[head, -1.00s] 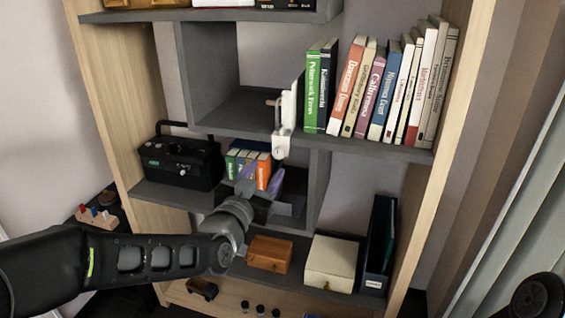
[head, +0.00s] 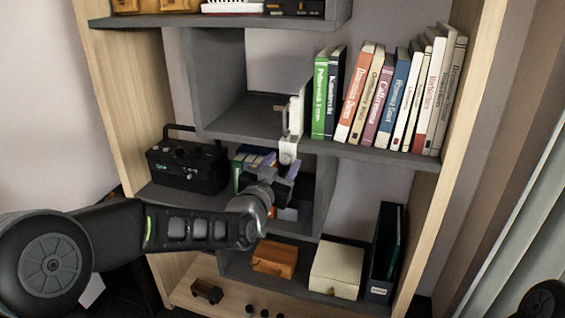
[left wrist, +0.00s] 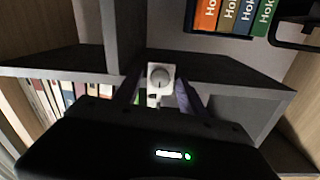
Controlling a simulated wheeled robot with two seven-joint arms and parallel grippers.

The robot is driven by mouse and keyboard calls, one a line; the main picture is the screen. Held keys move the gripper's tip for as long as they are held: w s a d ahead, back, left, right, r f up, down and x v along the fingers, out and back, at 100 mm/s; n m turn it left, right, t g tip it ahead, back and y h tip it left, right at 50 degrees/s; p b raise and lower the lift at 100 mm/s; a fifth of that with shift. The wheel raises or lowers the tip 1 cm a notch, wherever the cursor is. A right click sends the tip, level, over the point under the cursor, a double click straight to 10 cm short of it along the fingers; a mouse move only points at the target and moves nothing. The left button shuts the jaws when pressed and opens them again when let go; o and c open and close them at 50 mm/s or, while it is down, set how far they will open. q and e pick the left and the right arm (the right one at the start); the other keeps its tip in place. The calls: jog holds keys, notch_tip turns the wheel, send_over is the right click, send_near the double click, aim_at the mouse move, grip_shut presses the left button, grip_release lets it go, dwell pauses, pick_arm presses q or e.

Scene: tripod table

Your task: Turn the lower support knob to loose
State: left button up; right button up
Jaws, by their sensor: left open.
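A white clamp-like fitting (head: 293,126) is on the front edge of the middle shelf, left of the books. Its lower support knob (head: 288,153) is a round grey dial on the white lower part. In the left wrist view the knob (left wrist: 160,77) faces the camera, with a dark line on its face. My left gripper (head: 279,167) is just below the knob in the head view. In the left wrist view its open fingers (left wrist: 158,96) stand either side of the white fitting, with nothing seen gripped. Contact with the knob cannot be told. My right gripper is out of view.
The shelf board (head: 235,121) runs beside the fitting, with a row of books (head: 385,95) to its right. A black radio-like box (head: 187,165) stands left on the lower shelf. A wooden box (head: 275,259) and a cream box (head: 336,269) sit below.

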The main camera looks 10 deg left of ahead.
pick_arm(q)
jog(key=shift+w, duration=0.2)
grip_shut()
dwell(0.5)
